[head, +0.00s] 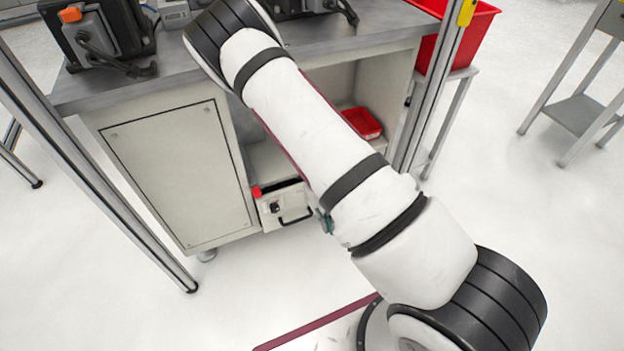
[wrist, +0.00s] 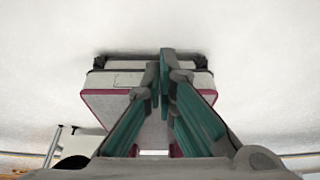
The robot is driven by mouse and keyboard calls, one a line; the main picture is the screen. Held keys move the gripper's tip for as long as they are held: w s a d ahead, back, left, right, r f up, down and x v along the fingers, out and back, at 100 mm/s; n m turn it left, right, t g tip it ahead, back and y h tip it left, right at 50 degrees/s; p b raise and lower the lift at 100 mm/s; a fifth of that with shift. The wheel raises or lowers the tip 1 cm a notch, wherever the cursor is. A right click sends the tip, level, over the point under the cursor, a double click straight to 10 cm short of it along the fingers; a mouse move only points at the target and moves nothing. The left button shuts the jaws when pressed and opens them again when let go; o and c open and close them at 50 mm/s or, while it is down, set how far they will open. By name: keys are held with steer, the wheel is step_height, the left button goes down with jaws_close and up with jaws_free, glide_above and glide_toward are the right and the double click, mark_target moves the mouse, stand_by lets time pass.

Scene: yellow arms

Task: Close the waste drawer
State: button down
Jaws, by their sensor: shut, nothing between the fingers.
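The waste drawer (head: 284,207) is low in the grey workbench in the head view. It has a pale front with a small dark latch and a dark handle. A dark opening shows above its front, with a red piece at its left corner, so it stands at least partly open. My gripper shows as teal fingers in the wrist view (wrist: 166,62), shut and empty. In the head view only a bit of teal (head: 326,221) shows beside my forearm, just right of the drawer front. Whether it touches the drawer cannot be told.
The bench's closed panel (head: 176,163) is left of the drawer. A red bin (head: 364,123) sits on the shelf behind my arm. Metal posts (head: 140,215) frame the bench. A larger red crate (head: 462,38) stands at the right. The floor in front is clear.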

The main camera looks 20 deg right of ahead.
steer(key=w+a+r+n+t+y+p, duration=0.1)
steer(key=a+r+n+p, duration=0.15)
steer(key=r, duration=0.65)
steer(key=a+r+n+y+p, duration=0.15)
steer(key=r+n, duration=0.25)
steer(key=r, duration=0.5)
steer(key=m+t+h+b, duration=0.3)
steer(key=m+t+b, duration=0.35)
steer(key=b, duration=0.75)
glide_toward(290, 194)
step_height(290, 194, down, 5)
steer(key=s, duration=0.2)
steer(key=shift+w+a+g+y, duration=0.15)
steer(key=shift+w+g, duration=0.1)
steer(key=shift+w, duration=0.25)
steer(key=shift+w+a+g+y, duration=0.1)
steer(key=shift+w+a+g, duration=0.1)
steer(key=shift+w, duration=0.3)
steer(key=shift+p, duration=0.3)
